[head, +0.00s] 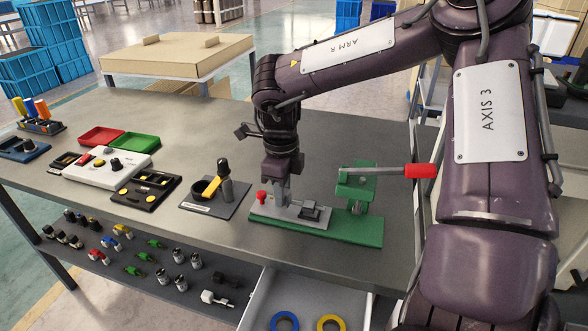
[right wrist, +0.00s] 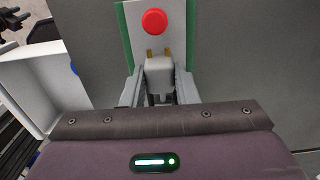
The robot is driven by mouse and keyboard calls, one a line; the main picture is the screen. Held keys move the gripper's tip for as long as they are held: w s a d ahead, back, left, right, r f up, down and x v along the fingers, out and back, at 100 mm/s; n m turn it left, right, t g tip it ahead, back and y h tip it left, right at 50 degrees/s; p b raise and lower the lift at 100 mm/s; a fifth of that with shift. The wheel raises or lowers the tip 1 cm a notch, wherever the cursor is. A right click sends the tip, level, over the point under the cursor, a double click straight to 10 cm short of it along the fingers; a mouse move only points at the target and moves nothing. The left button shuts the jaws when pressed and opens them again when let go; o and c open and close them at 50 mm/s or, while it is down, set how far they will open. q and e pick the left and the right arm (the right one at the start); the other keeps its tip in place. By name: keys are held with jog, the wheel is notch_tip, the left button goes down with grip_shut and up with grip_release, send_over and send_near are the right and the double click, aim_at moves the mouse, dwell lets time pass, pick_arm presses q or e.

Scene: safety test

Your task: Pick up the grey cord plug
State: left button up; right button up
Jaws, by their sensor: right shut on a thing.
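The grey cord plug (right wrist: 158,75) is a pale block with two brass prongs at its front in the right wrist view. My right gripper (right wrist: 158,84) is shut on it, with one finger on each side. In the head view my right gripper (head: 281,196) points down over the grey plate of the green test fixture (head: 345,228). There the plug is hard to tell from the fingers. The prongs point towards the red button (right wrist: 155,21) on the plate, which also shows in the head view (head: 262,197). My left gripper is not in view.
A green clamp with a red handle (head: 420,171) stands on the fixture's right end. A mat with a yellow-handled tool (head: 210,188) lies to the left. An open drawer (head: 262,300) with blue and yellow rings is below. Bare tabletop (head: 200,125) lies behind.

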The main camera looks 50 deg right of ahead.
jog(key=shift+r+p, duration=2.2)
jog(key=shift+r, duration=0.6)
jog(key=shift+f, duration=0.1)
